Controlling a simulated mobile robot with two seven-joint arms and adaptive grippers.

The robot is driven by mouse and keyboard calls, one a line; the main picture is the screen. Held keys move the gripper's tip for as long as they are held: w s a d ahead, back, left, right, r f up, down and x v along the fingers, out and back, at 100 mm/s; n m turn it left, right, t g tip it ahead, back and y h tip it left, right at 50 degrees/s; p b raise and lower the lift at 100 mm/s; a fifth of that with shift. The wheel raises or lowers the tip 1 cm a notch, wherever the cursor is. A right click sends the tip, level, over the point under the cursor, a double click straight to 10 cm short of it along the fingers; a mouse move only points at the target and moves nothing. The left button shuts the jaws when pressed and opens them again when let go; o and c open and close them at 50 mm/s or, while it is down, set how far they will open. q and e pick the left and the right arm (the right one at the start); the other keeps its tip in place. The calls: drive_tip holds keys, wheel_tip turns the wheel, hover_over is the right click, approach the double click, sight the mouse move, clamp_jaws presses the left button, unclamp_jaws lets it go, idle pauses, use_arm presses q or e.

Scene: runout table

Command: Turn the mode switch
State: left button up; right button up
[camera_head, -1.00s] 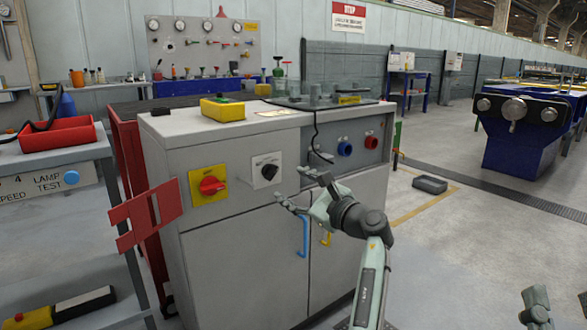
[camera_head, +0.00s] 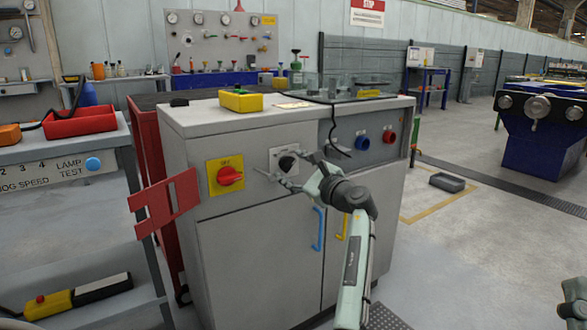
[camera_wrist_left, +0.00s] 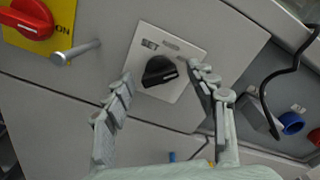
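The mode switch (camera_head: 287,162) is a black rotary knob on a white plate on the front of the grey cabinet. In the left wrist view the knob (camera_wrist_left: 160,72) lies between the fingertips, with the word "SET" printed at the upper left of its plate. My left gripper (camera_head: 296,171) is open and empty in front of the plate. Its two fingers (camera_wrist_left: 160,77) are spread to either side of the knob; I cannot tell whether either touches it.
A red rotary switch on a yellow plate (camera_head: 212,182) is left of the mode switch. A metal peg (camera_wrist_left: 75,52) sticks out between them. A blue knob (camera_head: 362,143) and a red knob (camera_head: 390,138) are to the right. A red bracket (camera_head: 166,203) stands out at the cabinet's left.

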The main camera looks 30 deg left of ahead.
use_arm(q)
drive_tip(key=c, duration=1)
